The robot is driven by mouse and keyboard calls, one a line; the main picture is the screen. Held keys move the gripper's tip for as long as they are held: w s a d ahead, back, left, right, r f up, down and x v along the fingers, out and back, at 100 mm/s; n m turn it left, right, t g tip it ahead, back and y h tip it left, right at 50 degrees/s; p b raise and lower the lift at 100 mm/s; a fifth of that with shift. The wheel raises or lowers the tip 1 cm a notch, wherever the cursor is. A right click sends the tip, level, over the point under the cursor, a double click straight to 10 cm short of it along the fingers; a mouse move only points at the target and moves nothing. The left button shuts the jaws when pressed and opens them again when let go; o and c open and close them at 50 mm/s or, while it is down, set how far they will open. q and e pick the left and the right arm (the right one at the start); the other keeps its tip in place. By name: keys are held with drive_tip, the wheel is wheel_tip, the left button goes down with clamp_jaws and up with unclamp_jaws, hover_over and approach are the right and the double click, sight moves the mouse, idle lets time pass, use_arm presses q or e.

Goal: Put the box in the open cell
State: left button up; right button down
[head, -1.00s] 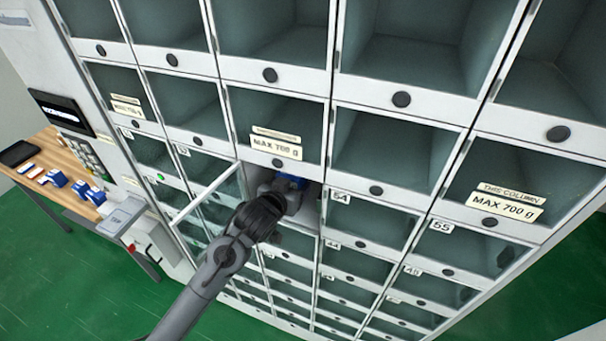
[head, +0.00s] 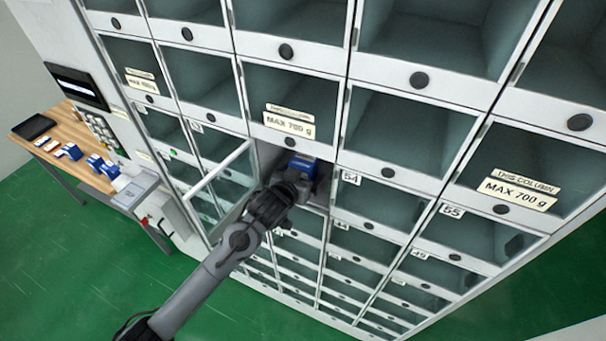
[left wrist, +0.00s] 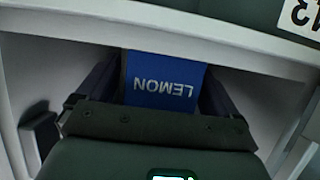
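The blue box (head: 302,167) is at the mouth of the open cell (head: 268,157), under the shelf edge with the MAX 700 g label. In the left wrist view the box (left wrist: 163,82) shows the word LEMON upside down. My left gripper (head: 296,187) reaches it from below left; its fingers (left wrist: 160,90) lie along both sides of the box and appear shut on it. The cell's glass door (head: 218,180) stands swung out, left of the gripper. The far end of the box and the cell floor are hidden. My right gripper is not in view.
Closed glass-fronted cells surround the open one, including cell 54 (head: 372,204) to its right. The open door stands close to my left arm. A wooden table (head: 75,155) with small blue and white boxes is at the far left, above green floor (head: 60,260).

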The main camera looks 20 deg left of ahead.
use_arm(q)
drive_tip(key=shift+r, duration=0.15)
drive_tip(key=d+b+v, duration=0.1)
drive_tip(key=b+v, duration=0.1)
drive_tip(key=v, duration=1)
drive_tip(key=s+a+f+g, duration=0.1)
drive_tip(key=s+f+g, duration=0.4)
drive_tip(key=s+f, duration=0.5)
drive_tip(key=s+a+f+m+g, duration=0.1)
drive_tip(key=s+f+g, duration=0.4)
drive_tip(key=s+f, duration=0.5)
drive_tip(key=s, duration=0.7)
drive_tip(key=shift+s+f+y, duration=0.25)
drive_tip(key=shift+s+y, duration=0.15)
drive_tip(key=shift+a, duration=0.15)
